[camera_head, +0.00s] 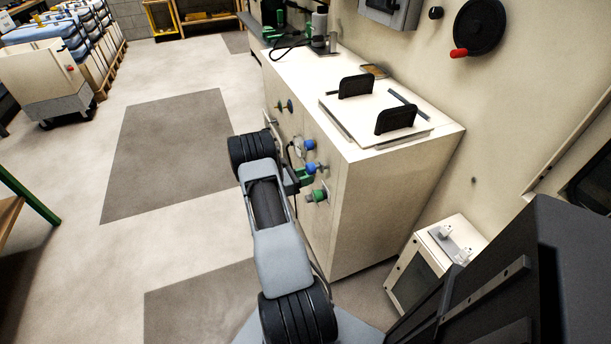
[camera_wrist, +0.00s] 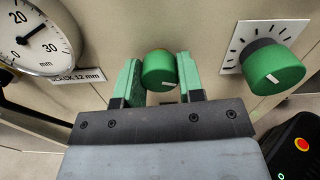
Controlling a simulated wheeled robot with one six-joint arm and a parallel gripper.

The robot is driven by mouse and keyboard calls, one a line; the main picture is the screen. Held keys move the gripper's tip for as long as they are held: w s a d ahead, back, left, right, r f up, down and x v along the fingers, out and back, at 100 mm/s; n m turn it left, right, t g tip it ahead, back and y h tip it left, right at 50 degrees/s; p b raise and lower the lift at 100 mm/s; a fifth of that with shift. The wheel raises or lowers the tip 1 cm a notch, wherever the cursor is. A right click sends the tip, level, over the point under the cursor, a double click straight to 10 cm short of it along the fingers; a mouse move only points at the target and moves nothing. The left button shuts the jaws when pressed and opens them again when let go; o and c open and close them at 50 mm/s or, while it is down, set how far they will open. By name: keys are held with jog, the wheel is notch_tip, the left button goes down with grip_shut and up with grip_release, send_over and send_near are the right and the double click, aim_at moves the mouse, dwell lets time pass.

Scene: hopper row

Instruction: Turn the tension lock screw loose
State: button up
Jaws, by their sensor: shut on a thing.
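In the wrist view, my gripper (camera_wrist: 159,78) has its two green fingers on either side of a small round green knob (camera_wrist: 159,66) with a white mark low on its face. The fingers are shut on this knob, which sits on the cream panel; no name for it is readable. A larger green knob (camera_wrist: 273,70) on a white plate with tick marks is to the right, clear of the fingers. In the head view my gripper (camera_head: 304,177) is at the front of the cream cabinet (camera_head: 385,195), and the held knob is hard to make out.
A round white dial (camera_wrist: 38,35) is left of the held knob, with a partly hidden label ending in "12 mm". Blue knobs (camera_head: 310,144) stick out of the cabinet front close to my gripper. A small cream box (camera_head: 436,262) stands at lower right. Open floor lies left.

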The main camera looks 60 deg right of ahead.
jog(key=n+p, duration=0.1)
jog(key=n, duration=0.4)
jog(key=shift+r+n+p, duration=0.1)
jog(key=shift+n+p, duration=0.2)
jog(key=shift+p, duration=0.1)
jog(key=n+p, duration=0.1)
jog(key=n, duration=0.4)
jog(key=n+p, duration=0.1)
jog(key=n, duration=0.4)
jog(key=shift+n+p, duration=0.35)
jog(key=shift+n, duration=0.05)
jog(key=n+p, duration=0.1)
jog(key=n, duration=0.4)
jog(key=shift+n, duration=0.4)
jog(key=o, duration=0.9)
